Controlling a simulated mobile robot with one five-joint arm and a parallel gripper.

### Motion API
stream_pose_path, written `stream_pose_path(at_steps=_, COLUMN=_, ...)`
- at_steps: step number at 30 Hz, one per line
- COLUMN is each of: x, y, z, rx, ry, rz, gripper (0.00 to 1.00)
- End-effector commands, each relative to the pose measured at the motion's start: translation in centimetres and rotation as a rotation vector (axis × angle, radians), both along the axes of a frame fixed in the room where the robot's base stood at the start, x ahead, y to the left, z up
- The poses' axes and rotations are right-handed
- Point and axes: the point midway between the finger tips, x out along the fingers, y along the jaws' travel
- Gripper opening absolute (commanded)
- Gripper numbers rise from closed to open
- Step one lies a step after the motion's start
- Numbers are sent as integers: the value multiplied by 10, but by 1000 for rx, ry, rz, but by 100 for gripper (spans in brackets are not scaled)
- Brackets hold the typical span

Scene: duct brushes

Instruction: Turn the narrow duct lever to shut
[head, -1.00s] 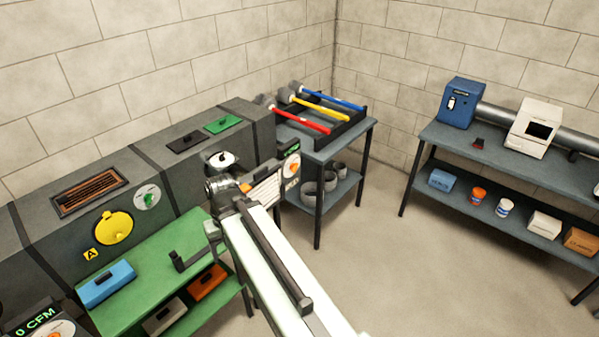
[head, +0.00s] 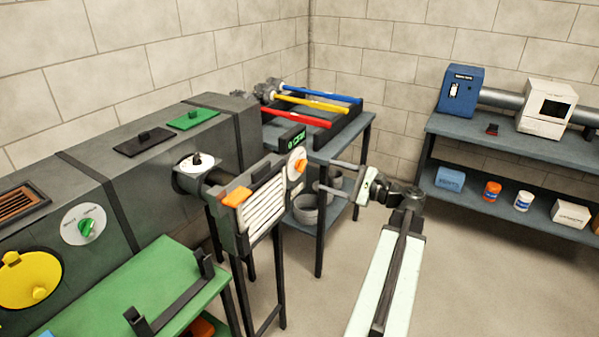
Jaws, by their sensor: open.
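A narrow dark round duct (head: 217,178) runs from the wide grey duct to a white-slatted grille (head: 265,209). On it sits a white round plate (head: 186,178) with a small dark knob (head: 196,160). An orange tab (head: 237,196) is at the grille's upper left. I cannot tell which part is the lever. My gripper (head: 329,177) is open and empty, right of the grille, its fingers pointing left. It appears apart from the dial.
The wide duct carries a green-knob dial (head: 86,228) and a yellow round cover (head: 30,278). A green bench (head: 150,290) stands in front. A rear table (head: 362,128) holds red, yellow and blue rods. A right shelf (head: 460,128) bears machines. Floor between is open.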

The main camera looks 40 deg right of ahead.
Motion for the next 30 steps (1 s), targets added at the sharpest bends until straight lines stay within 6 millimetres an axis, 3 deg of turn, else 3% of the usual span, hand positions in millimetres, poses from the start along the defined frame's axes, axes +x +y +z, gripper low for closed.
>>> stream_pose_path(at_steps=6, x=2, y=-2, z=2, rx=6, ry=-6, rz=-8, gripper=64)
stream_pose_path(at_steps=18, x=64, y=12, z=1, rx=4, ry=-5, rz=-11, gripper=64)
stream_pose_path(at_steps=28, x=70, y=13, z=1, rx=3, ry=-5, rz=-14, gripper=64)
stream_pose_path(at_steps=30, x=70, y=13, z=1, rx=3, ry=-5, rz=-14, gripper=47)
